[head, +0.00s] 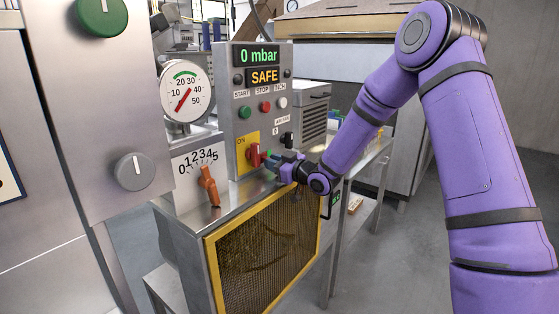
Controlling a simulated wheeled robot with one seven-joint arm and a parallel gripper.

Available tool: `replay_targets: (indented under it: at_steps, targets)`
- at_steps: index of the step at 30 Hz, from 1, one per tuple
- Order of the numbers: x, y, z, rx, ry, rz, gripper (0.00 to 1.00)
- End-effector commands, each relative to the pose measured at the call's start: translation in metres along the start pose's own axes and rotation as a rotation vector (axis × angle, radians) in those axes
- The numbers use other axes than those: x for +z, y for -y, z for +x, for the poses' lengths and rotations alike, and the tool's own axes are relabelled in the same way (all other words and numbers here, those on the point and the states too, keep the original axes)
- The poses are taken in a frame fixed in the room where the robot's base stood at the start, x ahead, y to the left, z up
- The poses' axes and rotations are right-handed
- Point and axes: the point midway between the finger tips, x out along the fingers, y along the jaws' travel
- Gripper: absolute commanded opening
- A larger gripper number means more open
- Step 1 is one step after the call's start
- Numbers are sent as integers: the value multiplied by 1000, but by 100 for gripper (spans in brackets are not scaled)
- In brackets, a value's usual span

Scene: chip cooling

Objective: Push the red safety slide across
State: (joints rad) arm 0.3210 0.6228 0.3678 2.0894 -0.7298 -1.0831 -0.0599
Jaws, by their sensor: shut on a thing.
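The red safety slide (255,156) sits on a yellow plate (242,148) marked ON, low on the front of the grey control box (268,105). My gripper (266,158) is at the slide's right side, shut on it, at the end of my purple arm. The fingers hide part of the slide and the right part of the yellow plate. The display (258,55) on the box reads 0 mbar, and the sign under it reads SAFE.
An orange lever (209,186) on a 0 to 5 scale stands left of the slide. A yellow-framed mesh guard (270,248) is below. A round gauge (186,92) is at the upper left. Open floor lies at the right.

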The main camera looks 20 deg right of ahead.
Motion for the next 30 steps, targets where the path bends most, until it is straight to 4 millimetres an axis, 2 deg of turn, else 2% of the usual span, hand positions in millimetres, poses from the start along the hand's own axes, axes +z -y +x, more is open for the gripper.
replay_targets:
  at_steps: [2, 9, 10, 13, 25, 30]
  targets:
    - [-2, 10, 0, -2, 0, -1, 0]
    - [-2, 11, 0, -3, 0, -1, 0]
    - [-2, 12, 0, -4, 0, -1, 22]
    - [-2, 11, 0, -4, 0, -1, 45]
    - [-2, 10, 0, -3, -1, -1, 46]
    - [1, -4, 0, 0, -1, 0, 46]
